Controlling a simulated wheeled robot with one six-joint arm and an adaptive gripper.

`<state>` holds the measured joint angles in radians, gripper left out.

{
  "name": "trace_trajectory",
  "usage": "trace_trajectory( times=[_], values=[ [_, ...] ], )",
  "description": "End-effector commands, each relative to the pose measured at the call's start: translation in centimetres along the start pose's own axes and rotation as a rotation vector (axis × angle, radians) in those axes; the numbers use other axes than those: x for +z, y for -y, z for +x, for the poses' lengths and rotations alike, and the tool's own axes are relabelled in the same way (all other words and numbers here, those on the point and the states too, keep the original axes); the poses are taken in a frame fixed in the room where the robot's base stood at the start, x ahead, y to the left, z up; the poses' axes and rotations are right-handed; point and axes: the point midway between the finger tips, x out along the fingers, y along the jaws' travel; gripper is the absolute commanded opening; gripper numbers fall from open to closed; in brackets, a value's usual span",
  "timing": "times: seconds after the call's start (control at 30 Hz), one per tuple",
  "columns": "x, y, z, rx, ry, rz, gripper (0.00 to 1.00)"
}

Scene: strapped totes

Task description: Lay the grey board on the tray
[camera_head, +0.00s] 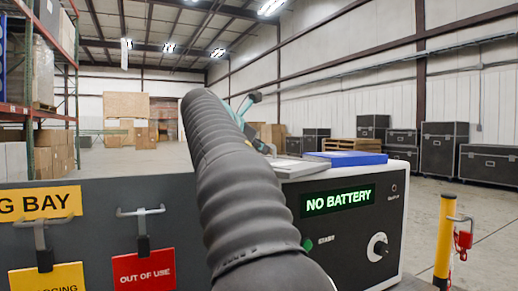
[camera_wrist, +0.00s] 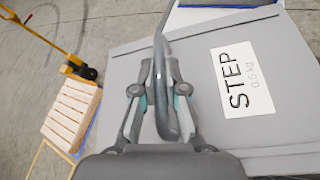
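A broad grey board (camera_wrist: 275,90) with a white label reading "STEP 0.5 kg" fills much of the wrist view. It seems to be the flat grey slab (camera_head: 285,167) on the black console in the head view, partly behind my arm. A dark strap (camera_wrist: 160,120) arches up in front of it. My gripper (camera_wrist: 160,70) has its teal-marked fingers drawn in on both sides of this strap and looks shut on it. In the head view my gripper (camera_head: 250,104) is mostly hidden by my arm. I cannot identify the tray for certain; a flat blue item (camera_head: 348,158) lies right of the slab.
The black console (camera_head: 350,240) shows "NO BATTERY" and has a white knob. A yellow post (camera_head: 444,240) with a red padlock stands at its right. Lockout hooks and signs hang at left. A pallet (camera_wrist: 72,112) and yellow pallet jack (camera_wrist: 80,67) stand on the floor.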

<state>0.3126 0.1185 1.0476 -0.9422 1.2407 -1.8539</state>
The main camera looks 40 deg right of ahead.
Motion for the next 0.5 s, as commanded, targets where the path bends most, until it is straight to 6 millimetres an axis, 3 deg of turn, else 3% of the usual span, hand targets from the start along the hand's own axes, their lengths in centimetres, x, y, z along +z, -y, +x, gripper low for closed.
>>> trace_trajectory(
  times=[0.03,0.1,0.5],
  values=[
    [0.01,0.00,0.01,0.000,0.000,0.000,0.22],
    [0.02,0.00,0.01,0.000,0.000,0.000,0.37],
    [0.06,-0.08,-0.70,0.003,0.000,0.000,0.37]
  ],
)
